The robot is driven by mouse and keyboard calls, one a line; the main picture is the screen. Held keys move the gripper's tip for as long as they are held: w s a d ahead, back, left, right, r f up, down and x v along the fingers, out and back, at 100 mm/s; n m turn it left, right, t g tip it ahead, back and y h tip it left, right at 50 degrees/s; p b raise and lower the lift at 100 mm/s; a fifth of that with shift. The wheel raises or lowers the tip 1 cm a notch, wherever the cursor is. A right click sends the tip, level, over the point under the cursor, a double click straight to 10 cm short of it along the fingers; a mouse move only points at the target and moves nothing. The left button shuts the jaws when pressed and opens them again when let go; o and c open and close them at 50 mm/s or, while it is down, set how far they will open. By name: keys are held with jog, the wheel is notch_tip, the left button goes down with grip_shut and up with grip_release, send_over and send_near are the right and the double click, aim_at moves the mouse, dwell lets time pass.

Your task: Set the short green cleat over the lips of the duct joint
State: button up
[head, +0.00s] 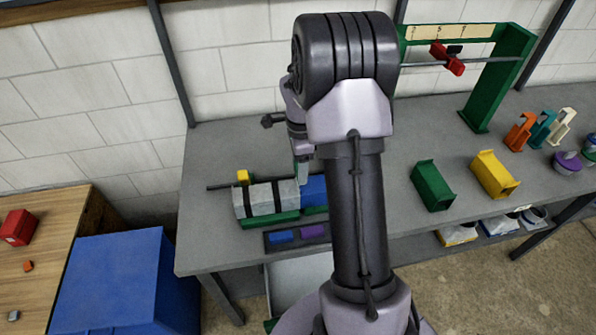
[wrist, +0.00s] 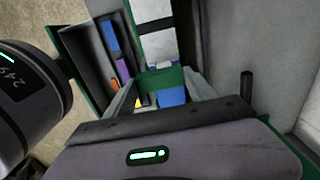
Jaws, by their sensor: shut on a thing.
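The duct lies on a green cradle (head: 270,221) on the bench. Its pale grey section (head: 262,199) has black bands, and its blue section (head: 313,190) is on the right, partly behind my arm. My gripper (head: 303,178) points down over the place where grey meets blue. In the wrist view my gripper (wrist: 163,80) is shut on the green cleat (wrist: 162,78), which spans between the fingers. The blue section (wrist: 172,97) and grey section (wrist: 158,46) show on either side of it. I cannot tell whether the cleat touches the lips. The head view does not show the cleat clearly.
A dark tray (head: 270,246) with blue and purple cleats lies in front of the duct. A green block (head: 432,187) and a yellow block (head: 494,175) stand to the right. A green frame (head: 487,95) stands behind.

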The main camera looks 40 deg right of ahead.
jog(key=f, duration=0.2)
jog(key=w+f, duration=0.1)
jog(key=shift+f+b, duration=0.3)
jog(key=shift+f, duration=0.05)
jog(key=shift+s, duration=0.1)
jog(key=shift+f+b, duration=0.55)
jog(key=shift+b, duration=0.1)
